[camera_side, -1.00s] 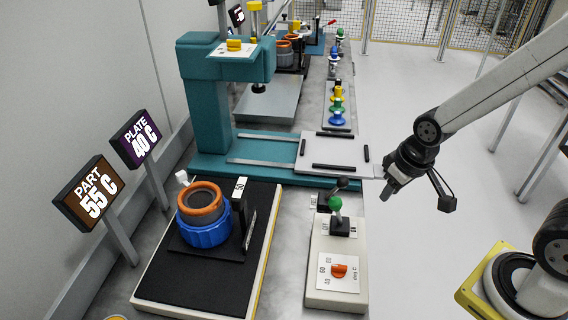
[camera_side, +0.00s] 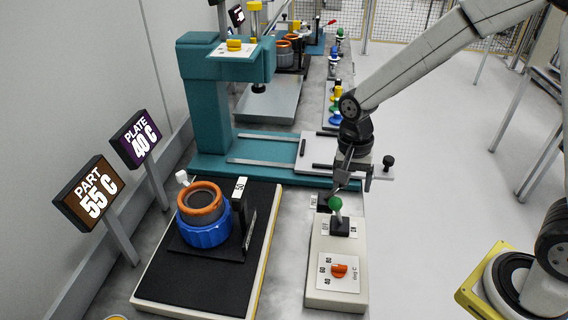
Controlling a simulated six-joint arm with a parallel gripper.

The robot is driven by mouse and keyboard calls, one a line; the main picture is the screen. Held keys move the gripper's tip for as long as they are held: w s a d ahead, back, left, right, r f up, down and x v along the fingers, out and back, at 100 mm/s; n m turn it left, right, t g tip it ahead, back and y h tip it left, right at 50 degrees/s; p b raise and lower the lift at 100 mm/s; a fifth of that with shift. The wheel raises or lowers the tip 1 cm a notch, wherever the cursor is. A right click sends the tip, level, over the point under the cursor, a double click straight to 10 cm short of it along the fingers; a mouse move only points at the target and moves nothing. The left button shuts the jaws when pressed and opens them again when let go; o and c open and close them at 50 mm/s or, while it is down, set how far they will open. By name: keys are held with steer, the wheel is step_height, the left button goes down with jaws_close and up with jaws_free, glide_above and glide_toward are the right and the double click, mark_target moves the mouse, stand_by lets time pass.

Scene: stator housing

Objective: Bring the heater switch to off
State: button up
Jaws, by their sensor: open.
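The heater switch is a lever with a green ball knob (camera_side: 335,203) on a black base, on the far half of a cream control box (camera_side: 318,262). Small labels stand on both sides of its base; the right one seems to read ON, the left one OFF. The lever stands close to upright, with its knob slightly left of the base's middle. My gripper (camera_side: 352,182) points down just above and behind the knob. It is open, with the fingers close to the knob; I cannot tell whether they touch it.
An orange dial (camera_side: 339,270) sits on the near half of the box. To the left, a blue and orange stator housing (camera_side: 203,215) stands on a black heater plate (camera_side: 205,285). A teal press (camera_side: 205,100) stands behind.

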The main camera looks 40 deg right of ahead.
mark_target(337, 209)
steer(key=w+m, duration=0.1)
steer(key=w+a+m+g, duration=0.1)
steer(key=m, duration=0.1)
steer(key=w+a+f+m, duration=0.1)
steer(key=m, duration=0.1)
steer(key=shift+a+g, duration=0.2)
steer(key=shift+g, duration=0.2)
steer(key=shift+x, duration=4)
steer(key=shift+d, duration=0.1)
steer(key=shift+r, duration=0.1)
jaws_close()
